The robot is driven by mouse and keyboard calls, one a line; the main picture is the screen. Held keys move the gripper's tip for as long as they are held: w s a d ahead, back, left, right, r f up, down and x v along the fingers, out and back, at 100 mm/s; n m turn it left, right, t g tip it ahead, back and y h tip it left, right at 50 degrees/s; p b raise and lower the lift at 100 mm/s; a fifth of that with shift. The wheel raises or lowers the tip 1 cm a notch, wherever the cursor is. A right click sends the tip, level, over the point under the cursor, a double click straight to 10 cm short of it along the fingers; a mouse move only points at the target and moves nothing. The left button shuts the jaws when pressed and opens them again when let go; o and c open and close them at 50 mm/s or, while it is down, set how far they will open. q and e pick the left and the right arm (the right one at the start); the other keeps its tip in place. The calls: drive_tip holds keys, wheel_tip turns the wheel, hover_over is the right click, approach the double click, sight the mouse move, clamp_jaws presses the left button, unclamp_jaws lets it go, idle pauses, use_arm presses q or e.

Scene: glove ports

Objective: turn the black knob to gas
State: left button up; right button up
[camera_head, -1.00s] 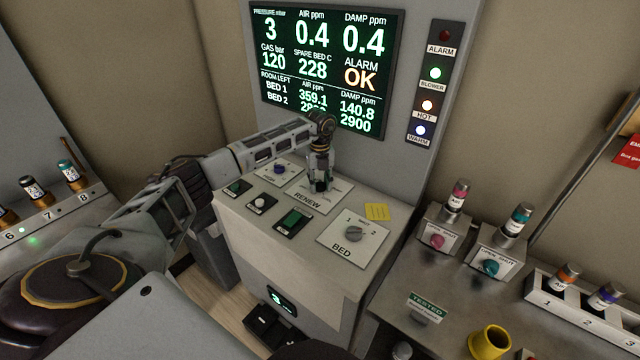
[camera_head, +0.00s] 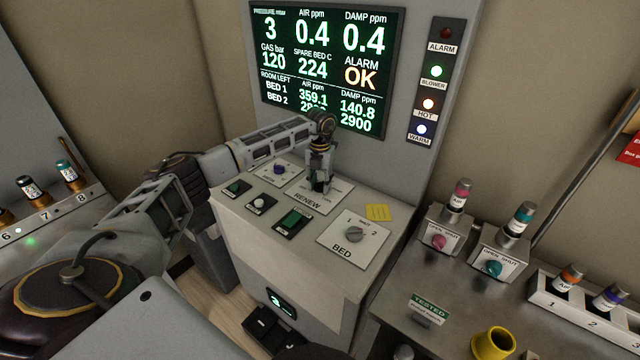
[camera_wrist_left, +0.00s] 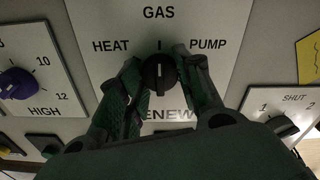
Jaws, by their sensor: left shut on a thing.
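The black knob (camera_wrist_left: 159,74) sits on the white RENEW plate (camera_wrist_left: 102,22), with HEAT at the left, GAS at the top and PUMP at the right. Its white pointer line stands upright, in line with the GAS mark. My left gripper (camera_wrist_left: 158,80) is shut on the knob, one finger on each side. In the head view, my left gripper (camera_head: 320,186) reaches down onto the RENEW plate (camera_head: 304,200) and hides the knob. My right gripper is not in view.
A blue knob (camera_head: 280,169) is left of the RENEW plate, and a grey BED knob (camera_head: 354,234) is nearer the front right. Push buttons (camera_head: 294,221) line the console's left side. The wall screen (camera_head: 325,65) stands behind my arm.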

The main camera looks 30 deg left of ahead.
sight(320, 183)
use_arm(q)
drive_tip(key=shift+w+r, duration=0.1)
drive_tip(key=shift+r, duration=0.05)
drive_tip(key=o, duration=1.1)
drive_tip(key=shift+c, duration=0.2)
wheel_tip(320, 183, up, 12)
idle(0.4)
idle(0.5)
